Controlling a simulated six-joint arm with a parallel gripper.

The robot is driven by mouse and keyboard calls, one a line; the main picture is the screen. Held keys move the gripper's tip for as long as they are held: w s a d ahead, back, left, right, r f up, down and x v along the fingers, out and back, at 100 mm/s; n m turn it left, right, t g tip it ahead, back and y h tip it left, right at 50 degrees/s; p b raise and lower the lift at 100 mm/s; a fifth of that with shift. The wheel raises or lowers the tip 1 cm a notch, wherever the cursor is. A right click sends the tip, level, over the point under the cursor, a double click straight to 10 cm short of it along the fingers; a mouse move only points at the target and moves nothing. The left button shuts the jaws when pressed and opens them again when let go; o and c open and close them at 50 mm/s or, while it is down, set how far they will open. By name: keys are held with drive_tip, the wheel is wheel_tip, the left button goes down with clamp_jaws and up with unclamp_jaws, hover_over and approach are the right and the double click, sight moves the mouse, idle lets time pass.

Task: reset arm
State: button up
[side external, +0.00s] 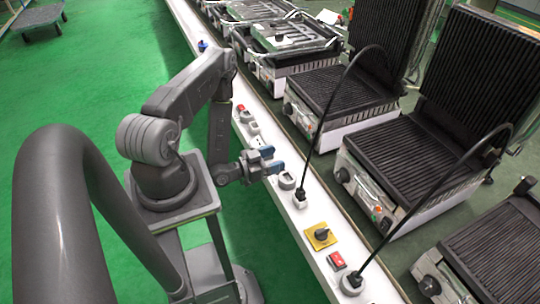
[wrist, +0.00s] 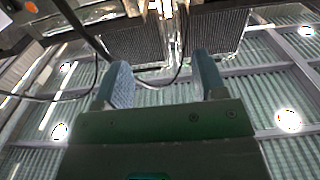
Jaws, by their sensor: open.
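My gripper (side external: 270,160) is in the middle of the side external view, over the near side of the white ledge, next to a round white socket (side external: 286,181). Its two blue fingers are apart with nothing between them. In the wrist view my gripper (wrist: 162,85) also shows open and empty, with the ceiling and grills beyond it. The wrist view appears upside down or tilted steeply.
Contact grills (side external: 400,158) stand in a row along the right. Black cables arch from a plug (side external: 300,198) and another plug (side external: 352,282) on the ledge. The green floor (side external: 90,90) is open at left.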

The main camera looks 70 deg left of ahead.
drive_tip(key=shift+s+a+r, duration=0.4)
drive_tip(key=shift+a, duration=0.1)
drive_tip(key=shift+w, duration=0.1)
drive_tip(key=w+a+r+m+g, duration=0.2)
drive_tip(key=w+r+m+g, duration=0.25)
drive_tip(key=w+r, duration=0.45)
drive_tip(key=w+d+r+n+g+y, duration=0.1)
drive_tip(key=d+r+g, duration=0.1)
drive_tip(key=r, duration=0.4)
drive_tip(key=w+d+r+n+g+y, duration=0.1)
drive_tip(key=d+r+g, duration=0.1)
drive_tip(key=r, duration=0.4)
drive_tip(key=s+d+r+n+g+h, duration=0.1)
drive_tip(key=s+d+r+g, duration=0.1)
drive_tip(key=s+d+r, duration=0.5)
drive_tip(key=s+d+r+n+g+h, duration=0.1)
drive_tip(key=s+d+r+g, duration=0.1)
drive_tip(key=s+d+r, duration=0.5)
drive_tip(key=s, duration=0.6)
drive_tip(key=shift+s+d, duration=0.35)
drive_tip(key=shift+d, duration=0.05)
